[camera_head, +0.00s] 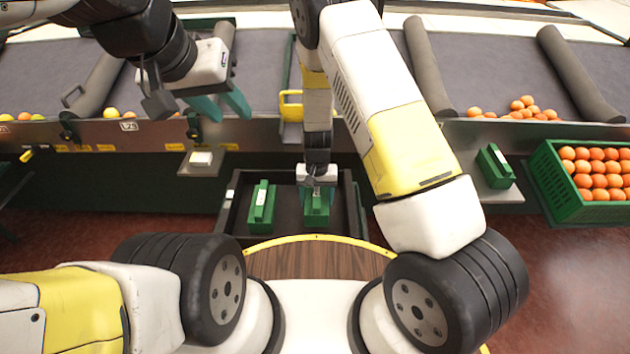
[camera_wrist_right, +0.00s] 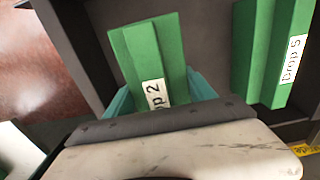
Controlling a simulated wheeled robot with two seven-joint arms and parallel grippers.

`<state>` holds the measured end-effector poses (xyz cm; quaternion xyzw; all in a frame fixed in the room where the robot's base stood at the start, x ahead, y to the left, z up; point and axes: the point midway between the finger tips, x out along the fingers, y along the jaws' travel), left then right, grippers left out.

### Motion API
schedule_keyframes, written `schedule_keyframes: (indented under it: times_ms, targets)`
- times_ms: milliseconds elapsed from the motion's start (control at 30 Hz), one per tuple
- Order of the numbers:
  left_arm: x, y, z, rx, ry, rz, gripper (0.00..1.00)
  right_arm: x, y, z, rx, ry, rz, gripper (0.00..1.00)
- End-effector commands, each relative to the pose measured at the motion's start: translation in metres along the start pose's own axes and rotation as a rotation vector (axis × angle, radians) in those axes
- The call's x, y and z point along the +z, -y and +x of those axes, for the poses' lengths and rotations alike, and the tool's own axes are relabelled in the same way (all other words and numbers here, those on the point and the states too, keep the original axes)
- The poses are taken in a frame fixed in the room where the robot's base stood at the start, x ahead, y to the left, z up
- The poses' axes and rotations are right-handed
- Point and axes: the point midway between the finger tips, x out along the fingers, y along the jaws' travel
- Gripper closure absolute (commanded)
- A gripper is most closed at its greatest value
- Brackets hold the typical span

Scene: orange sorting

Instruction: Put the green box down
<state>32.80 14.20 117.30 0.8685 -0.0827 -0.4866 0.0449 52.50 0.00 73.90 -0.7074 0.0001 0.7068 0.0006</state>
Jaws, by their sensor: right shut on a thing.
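My right gripper (camera_head: 318,188) points down over the dark tray in front of me and is shut on a green box (camera_head: 317,206). In the right wrist view this green box (camera_wrist_right: 150,55) sits between the teal fingers and carries a white label ending in "p 2". It is inside the tray's outline; I cannot tell whether it touches the floor. A second green box (camera_head: 262,207) stands to its left in the tray. My left gripper (camera_head: 222,106) is open and empty above the left conveyor's front edge.
The dark tray (camera_head: 230,213) holds the boxes. In the right wrist view another labelled green box (camera_wrist_right: 265,50) stands at the right. A green box (camera_head: 494,167) rests on a right-hand shelf, beside a green crate (camera_head: 562,203) of oranges. Loose oranges (camera_head: 525,108) lie on the right conveyor.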

Motion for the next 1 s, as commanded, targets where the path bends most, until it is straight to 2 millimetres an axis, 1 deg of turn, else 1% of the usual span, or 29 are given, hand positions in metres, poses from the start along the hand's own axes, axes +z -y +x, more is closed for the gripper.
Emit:
schedule_keyframes:
  times_ms: [200, 267, 633, 667, 700, 733, 767, 1000]
  targets:
    - [0.0, 0.0, 0.0, 0.0, 0.0, 0.0, 0.64, 0.001, -0.001, 0.029, 0.001, 0.003, -0.001, 0.92]
    - [0.0, 0.0, 0.0, 0.0, 0.0, 0.0, 0.64, 0.001, -0.001, 0.035, 0.001, 0.003, -0.001, 0.92]
    - [0.0, 0.0, 0.0, 0.0, 0.0, 0.0, 0.64, 0.0, 0.0, 0.039, 0.0, 0.0, -0.001, 0.92]
    - [0.0, 0.0, 0.0, 0.0, 0.0, 0.0, 0.64, 0.0, 0.0, 0.038, 0.0, 0.0, -0.001, 0.31]
    - [0.0, 0.0, 0.0, 0.0, 0.0, 0.0, 0.64, 0.0, 0.0, 0.038, 0.0, 0.0, -0.001, 0.23]
    - [0.0, 0.0, 0.0, 0.0, 0.0, 0.0, 0.64, 0.0, 0.0, 0.038, 0.0, 0.0, -0.001, 0.17]
    - [0.0, 0.0, 0.0, 0.0, 0.0, 0.0, 0.64, 0.0, 0.0, 0.038, 0.0, 0.0, -0.001, 0.15]
    - [0.0, 0.0, 0.0, 0.0, 0.0, 0.0, 0.64, 0.0, 0.0, 0.038, 0.0, 0.001, -0.001, 0.15]
